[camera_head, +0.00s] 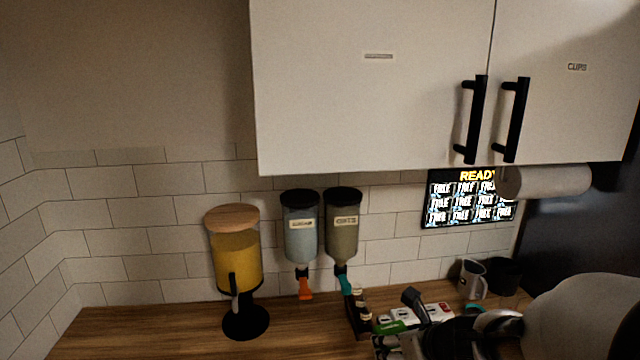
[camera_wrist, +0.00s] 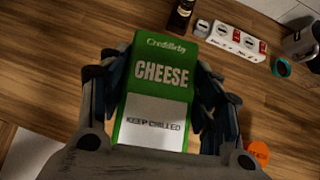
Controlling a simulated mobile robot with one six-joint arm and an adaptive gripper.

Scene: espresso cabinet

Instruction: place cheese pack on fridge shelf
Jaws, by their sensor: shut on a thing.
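The cheese pack (camera_wrist: 155,90) is a green box with a white "KEEP CHILLED" panel. In the wrist view it lies between the two dark fingers of my gripper (camera_wrist: 165,95), which is shut on it, one finger along each side. In the head view, my gripper (camera_head: 420,325) is low at the bottom right, partly cut off by the frame edge. A green patch beside it looks like the pack, but it is small there. No fridge shelf can be made out in either view.
Wooden counter (camera_head: 150,330) carries a juice dispenser (camera_head: 237,262), a dark bottle (camera_wrist: 180,18), a white-red box (camera_wrist: 235,40), a metal pitcher (camera_head: 473,279) and a teal ring (camera_wrist: 283,67). Two wall dispensers (camera_head: 301,230) hang under a white cabinet (camera_head: 370,80). A dark panel (camera_head: 590,220) stands right.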

